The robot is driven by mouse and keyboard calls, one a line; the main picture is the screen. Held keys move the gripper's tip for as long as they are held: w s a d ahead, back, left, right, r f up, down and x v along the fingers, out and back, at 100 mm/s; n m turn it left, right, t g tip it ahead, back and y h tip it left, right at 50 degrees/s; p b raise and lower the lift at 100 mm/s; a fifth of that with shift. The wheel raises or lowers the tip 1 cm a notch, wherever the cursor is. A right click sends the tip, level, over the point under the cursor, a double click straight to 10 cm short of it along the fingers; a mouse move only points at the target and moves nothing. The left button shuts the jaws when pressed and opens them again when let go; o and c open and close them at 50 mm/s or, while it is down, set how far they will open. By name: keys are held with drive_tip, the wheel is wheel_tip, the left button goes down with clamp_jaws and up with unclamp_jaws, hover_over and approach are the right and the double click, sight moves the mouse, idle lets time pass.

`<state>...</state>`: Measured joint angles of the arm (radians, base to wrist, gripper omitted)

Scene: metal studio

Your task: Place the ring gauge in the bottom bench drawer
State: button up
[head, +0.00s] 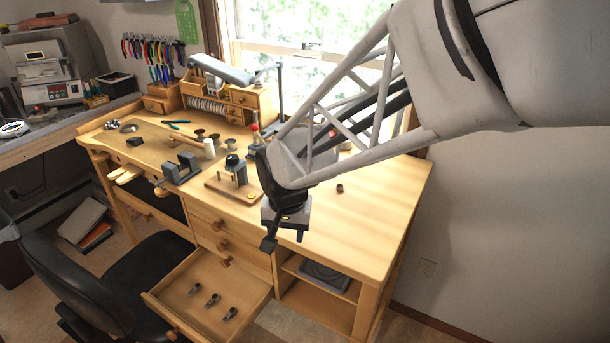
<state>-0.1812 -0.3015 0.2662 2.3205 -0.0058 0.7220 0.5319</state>
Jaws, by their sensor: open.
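The bottom bench drawer (182,314) is pulled out at the front of the wooden bench. Three small dark metal pieces (213,300) lie apart on its floor; they are too small to identify surely. A small dark ring-like piece (339,188), possibly the ring gauge, sits on the bare right part of the bench top. My gripper (284,238) is open, pointing down near the bench's front edge, to the left of and nearer than that piece. It looks empty, above and to the right of the open drawer. Part of the bench behind it is hidden by my arm.
The bench top (375,205) is clear at right. A wooden stand with a black knob (233,180) and a grey metal block (181,168) stand left of my gripper. Closed drawers (232,229) sit above the open one. A black chair (130,280) stands close to its left.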

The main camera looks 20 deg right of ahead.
drive_tip(key=s+d+r+n, duration=0.1)
drive_tip(key=s+d+r, duration=0.2)
drive_tip(key=s, duration=0.2)
drive_tip(key=s+d+r+n, duration=0.1)
drive_tip(key=s+d+r, duration=0.1)
drive_tip(key=s, duration=0.3)
drive_tip(key=s+d+r+n+t, duration=0.1)
drive_tip(key=s+d+r, duration=0.2)
drive_tip(key=s+r, duration=0.2)
drive_tip(key=shift+s+d+n, duration=0.35)
drive_tip(key=shift+s+n, duration=0.05)
drive_tip(key=shift+s, duration=0.15)
drive_tip(key=shift+o, duration=0.3)
